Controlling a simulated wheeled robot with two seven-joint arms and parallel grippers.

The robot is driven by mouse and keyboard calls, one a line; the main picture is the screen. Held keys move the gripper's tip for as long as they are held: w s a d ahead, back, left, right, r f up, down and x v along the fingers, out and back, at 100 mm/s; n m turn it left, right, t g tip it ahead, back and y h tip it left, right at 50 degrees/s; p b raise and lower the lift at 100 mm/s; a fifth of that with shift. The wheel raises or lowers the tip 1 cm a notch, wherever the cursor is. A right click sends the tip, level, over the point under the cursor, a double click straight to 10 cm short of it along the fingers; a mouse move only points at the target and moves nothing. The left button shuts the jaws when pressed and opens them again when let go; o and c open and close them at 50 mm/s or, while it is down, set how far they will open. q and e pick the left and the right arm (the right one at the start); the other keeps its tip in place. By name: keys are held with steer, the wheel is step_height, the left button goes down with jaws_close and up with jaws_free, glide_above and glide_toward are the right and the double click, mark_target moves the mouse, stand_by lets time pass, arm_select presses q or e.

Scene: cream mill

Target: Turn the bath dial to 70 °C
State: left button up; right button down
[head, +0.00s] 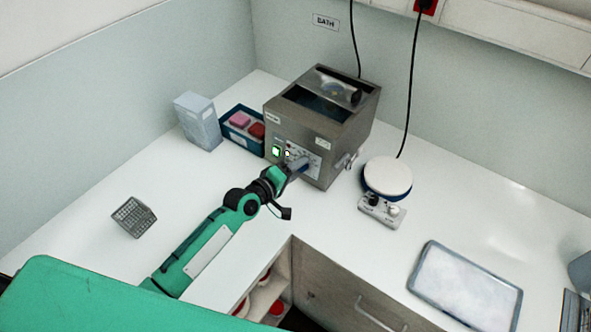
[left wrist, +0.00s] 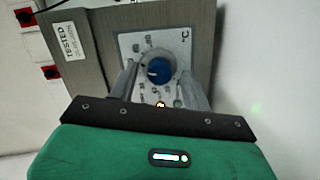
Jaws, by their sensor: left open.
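The steel water bath (head: 325,125) stands against the back wall under a BATH sign. On its front is a white scale plate (head: 314,160). In the left wrist view the blue dial (left wrist: 158,72) sits in a pale ring on this plate, near a °C mark. A small light mark shows on the dial, but I cannot read its setting. My left gripper (head: 299,166) is at the bath's front, its fingers open on either side of the dial; I cannot tell whether they touch it. In the head view the gripper hides the dial. My right gripper is not in view.
A lit green switch (head: 276,151) is left of the scale plate. A blue tray (head: 241,140) with pink and red items and a pale box (head: 198,121) stand left of the bath. A round-topped device (head: 387,178) and a drain tap (head: 349,161) are right. A wire rack (head: 133,216) stands front left.

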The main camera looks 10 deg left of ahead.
arm_select(q)
steer(key=shift+s+a, duration=0.15)
steer(key=shift+s, duration=0.1)
steer(key=b+v, duration=0.3)
steer(key=v, duration=1)
steer(key=shift+b, duration=0.3)
steer(key=shift+s+r, duration=0.1)
